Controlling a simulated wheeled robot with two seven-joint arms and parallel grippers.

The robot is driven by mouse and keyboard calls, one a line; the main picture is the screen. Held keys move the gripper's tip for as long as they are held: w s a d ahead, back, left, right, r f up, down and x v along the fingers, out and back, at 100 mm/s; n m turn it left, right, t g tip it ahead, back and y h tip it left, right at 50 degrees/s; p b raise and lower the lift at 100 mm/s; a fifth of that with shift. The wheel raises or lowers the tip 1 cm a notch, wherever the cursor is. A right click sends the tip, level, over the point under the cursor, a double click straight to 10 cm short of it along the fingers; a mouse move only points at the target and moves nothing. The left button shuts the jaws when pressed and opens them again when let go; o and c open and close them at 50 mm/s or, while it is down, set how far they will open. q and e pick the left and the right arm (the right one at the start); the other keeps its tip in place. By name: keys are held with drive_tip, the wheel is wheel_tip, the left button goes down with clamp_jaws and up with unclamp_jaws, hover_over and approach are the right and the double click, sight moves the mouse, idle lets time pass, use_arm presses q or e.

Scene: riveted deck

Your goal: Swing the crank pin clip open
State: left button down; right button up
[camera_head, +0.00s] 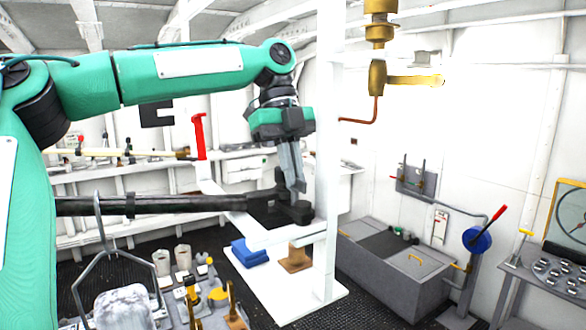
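My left arm comes in from the left, and my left gripper (299,188) points down beside the white post. Its grey fingers are close together, and I cannot tell whether they are shut or what is between them. Just below the fingertips is a black fitting (297,213) at the right end of a long black bar (165,204). The fingertips overlap its upper part in the picture, and contact is unclear. The crank pin clip cannot be made out surely; it may be part of this fitting. My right gripper is not in view.
A white post (327,130) stands close to the right of the gripper. A red handle (199,137) rises to its left. A brass pipe fitting (377,78) hangs at upper right. A grey tank (395,270) and blue-wheeled lever (477,239) stand further right.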

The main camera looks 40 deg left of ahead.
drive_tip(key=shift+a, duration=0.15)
use_arm(q)
drive_tip(key=shift+n, duration=0.5)
drive_tip(key=shift+s+n+t+h, duration=0.1)
drive_tip(key=shift+n+t+h, duration=0.2)
drive_tip(key=shift+n+t, duration=0.5)
drive_tip(key=n, duration=0.3)
drive_tip(key=shift+s+t, duration=0.1)
drive_tip(key=shift+t, duration=0.2)
drive_tip(key=n+t, duration=0.1)
drive_tip(key=n, duration=0.3)
drive_tip(key=shift+s+n+t, duration=0.1)
drive_tip(key=shift+n+t, duration=0.3)
drive_tip(key=n+y, duration=0.1)
drive_tip(key=n, duration=0.1)
drive_tip(key=n+t+y, duration=0.1)
drive_tip(key=n, duration=0.2)
drive_tip(key=shift+s+d, duration=0.1)
drive_tip(key=shift+n+t+y, duration=0.4)
drive_tip(key=shift+n, duration=0.8)
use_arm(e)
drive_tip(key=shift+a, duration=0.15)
